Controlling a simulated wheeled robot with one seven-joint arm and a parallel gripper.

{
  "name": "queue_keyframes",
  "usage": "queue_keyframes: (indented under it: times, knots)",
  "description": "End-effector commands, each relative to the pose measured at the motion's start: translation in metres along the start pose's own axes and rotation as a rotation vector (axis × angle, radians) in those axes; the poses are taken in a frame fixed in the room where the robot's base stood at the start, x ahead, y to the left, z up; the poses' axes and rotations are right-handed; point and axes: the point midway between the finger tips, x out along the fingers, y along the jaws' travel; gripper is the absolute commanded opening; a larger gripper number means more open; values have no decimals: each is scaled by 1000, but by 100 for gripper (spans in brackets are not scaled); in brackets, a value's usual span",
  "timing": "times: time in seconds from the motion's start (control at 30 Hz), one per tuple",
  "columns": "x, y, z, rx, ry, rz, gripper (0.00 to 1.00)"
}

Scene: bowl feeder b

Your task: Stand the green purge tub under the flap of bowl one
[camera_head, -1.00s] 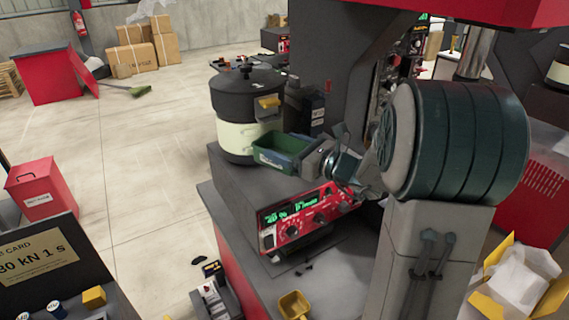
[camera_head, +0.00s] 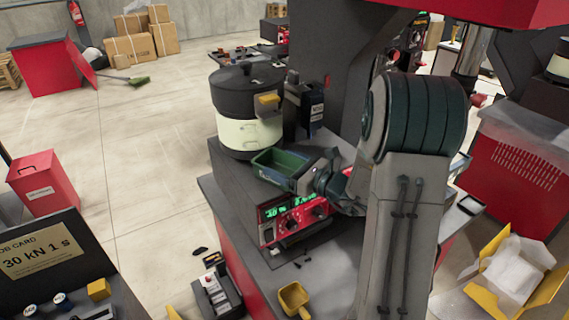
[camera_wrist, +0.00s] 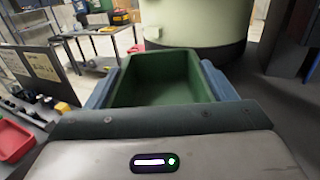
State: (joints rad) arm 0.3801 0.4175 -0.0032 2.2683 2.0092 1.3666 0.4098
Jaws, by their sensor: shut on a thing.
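The green purge tub (camera_head: 280,165) is an open-topped box, held by my gripper (camera_head: 305,172) above the dark grey plinth in front of the bowl. In the wrist view the tub (camera_wrist: 165,80) sits between the two blue-grey fingers, its inside empty. The bowl feeder (camera_head: 247,133), black on top with a cream lower band, stands just behind the tub. The tub is below and in front of the flap in the head view. I cannot tell whether the tub touches the plinth.
A red controller (camera_head: 295,220) with green digits sits in front of the plinth. A yellow scoop (camera_head: 294,299) lies on the bench below. A dark block unit (camera_head: 304,105) stands right of the bowl. A red bin (camera_head: 42,181) stands on the open floor at left.

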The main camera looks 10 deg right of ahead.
Motion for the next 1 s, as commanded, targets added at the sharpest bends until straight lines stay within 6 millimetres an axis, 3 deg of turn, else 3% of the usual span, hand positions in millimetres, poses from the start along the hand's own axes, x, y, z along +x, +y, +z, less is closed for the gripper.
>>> queue_keyframes:
  times: [0.17,0.2,0.27,0.67,1.0]
  knots:
    - [0,0,-4,0,-1,0,47]
    - [0,0,-4,0,0,0,83]
    - [0,0,-3,0,0,0,99]
    - [0,0,3,0,0,0,99]
    - [-70,-1,-2,-2,0,-6,99]
